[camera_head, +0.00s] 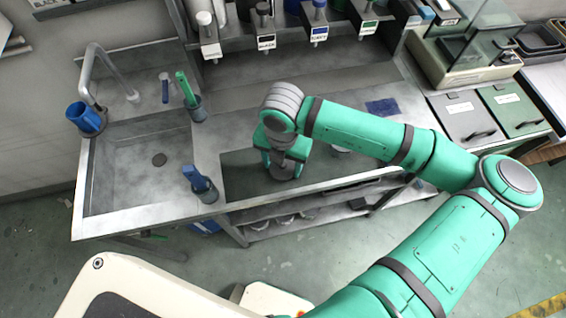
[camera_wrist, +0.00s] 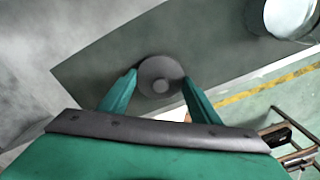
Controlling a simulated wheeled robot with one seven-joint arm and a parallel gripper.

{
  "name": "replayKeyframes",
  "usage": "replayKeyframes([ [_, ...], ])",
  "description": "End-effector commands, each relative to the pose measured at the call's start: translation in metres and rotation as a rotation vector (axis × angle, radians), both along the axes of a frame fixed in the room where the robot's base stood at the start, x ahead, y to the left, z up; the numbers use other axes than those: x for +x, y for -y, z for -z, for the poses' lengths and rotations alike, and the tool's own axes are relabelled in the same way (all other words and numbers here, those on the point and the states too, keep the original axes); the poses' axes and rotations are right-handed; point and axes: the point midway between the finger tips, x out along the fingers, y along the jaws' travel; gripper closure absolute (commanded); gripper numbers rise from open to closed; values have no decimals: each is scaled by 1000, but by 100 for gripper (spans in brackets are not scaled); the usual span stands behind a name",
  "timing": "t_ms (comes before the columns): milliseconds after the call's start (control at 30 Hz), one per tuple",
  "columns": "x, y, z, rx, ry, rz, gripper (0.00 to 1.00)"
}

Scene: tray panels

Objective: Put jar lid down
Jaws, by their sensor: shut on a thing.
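In the head view my gripper (camera_head: 284,172) is low over the mat (camera_head: 238,182) on the steel counter, and the lid is not clear there. A pale round container (camera_wrist: 290,14) is at the upper right of the wrist view, cut off by the frame.
A sink basin (camera_head: 130,165) lies left of the mat. A blue-handled holder (camera_head: 201,185) and a green-handled one (camera_head: 189,97) stand near it. Labelled dispensers (camera_head: 264,30) line the back. A blue pad (camera_head: 382,107) and lidded bins (camera_head: 465,115) are to the right.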

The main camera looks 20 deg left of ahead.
Motion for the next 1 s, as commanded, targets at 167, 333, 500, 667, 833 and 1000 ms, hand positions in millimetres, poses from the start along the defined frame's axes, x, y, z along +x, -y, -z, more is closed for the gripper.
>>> replayKeyframes([
  [167, 1, 1, 3, 0, 0, 3, 40],
  [333, 1, 2, 3, 0, 0, 3, 24],
  [500, 1, 2, 3, 0, 0, 5, 24],
  [667, 1, 2, -5, 0, 1, 3, 24],
  [833, 1, 2, -32, 0, 3, 1, 24],
  [1000, 1, 2, -68, -1, 4, 2, 24],
])
